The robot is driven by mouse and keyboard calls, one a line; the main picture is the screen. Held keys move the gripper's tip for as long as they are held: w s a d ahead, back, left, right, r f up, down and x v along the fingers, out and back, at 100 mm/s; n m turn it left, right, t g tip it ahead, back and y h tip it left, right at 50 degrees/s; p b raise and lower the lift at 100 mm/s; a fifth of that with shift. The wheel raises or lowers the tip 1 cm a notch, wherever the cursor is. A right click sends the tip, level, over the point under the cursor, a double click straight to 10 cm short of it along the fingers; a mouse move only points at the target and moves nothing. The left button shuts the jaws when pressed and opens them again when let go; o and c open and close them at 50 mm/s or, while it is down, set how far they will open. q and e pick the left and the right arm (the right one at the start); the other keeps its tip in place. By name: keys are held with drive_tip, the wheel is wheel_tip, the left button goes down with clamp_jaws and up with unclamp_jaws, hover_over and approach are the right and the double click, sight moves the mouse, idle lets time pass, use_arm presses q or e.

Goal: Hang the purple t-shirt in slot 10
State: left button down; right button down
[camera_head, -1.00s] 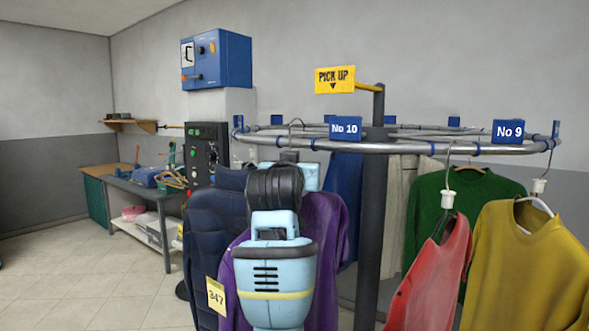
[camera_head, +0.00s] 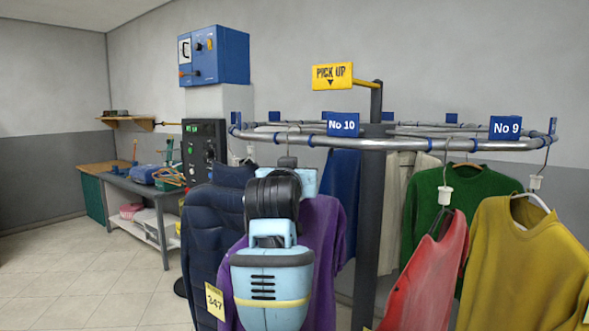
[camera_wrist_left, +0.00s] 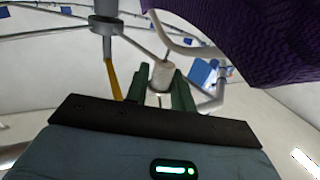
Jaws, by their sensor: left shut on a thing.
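The purple t-shirt (camera_head: 325,232) hangs behind my left arm, just below the rail at the blue "No 10" sign (camera_head: 342,124). My left gripper (camera_wrist_left: 161,88) is shut on the pale grip piece of the hanger (camera_wrist_left: 161,74). Purple cloth (camera_wrist_left: 250,35) fills the upper right of the left wrist view. In the head view my own wrist hides the fingers and much of the shirt. I cannot tell whether the hanger's hook rests on the rail (camera_head: 400,144). My right gripper is not in view.
A dark padded jacket (camera_head: 208,240) hangs close to the left of the shirt. A dark post (camera_head: 374,220) stands to its right. Red (camera_head: 425,285), green (camera_head: 425,205) and yellow (camera_head: 525,250) garments hang further right near "No 9" (camera_head: 505,128).

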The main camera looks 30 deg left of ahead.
use_arm(q)
drive_tip(key=shift+f, duration=0.6)
drive_tip(key=shift+f, duration=0.25)
idle(0.7)
drive_tip(key=c, duration=1.1)
unclamp_jaws()
drive_tip(key=v, duration=0.8)
drive_tip(key=shift+w, duration=0.15)
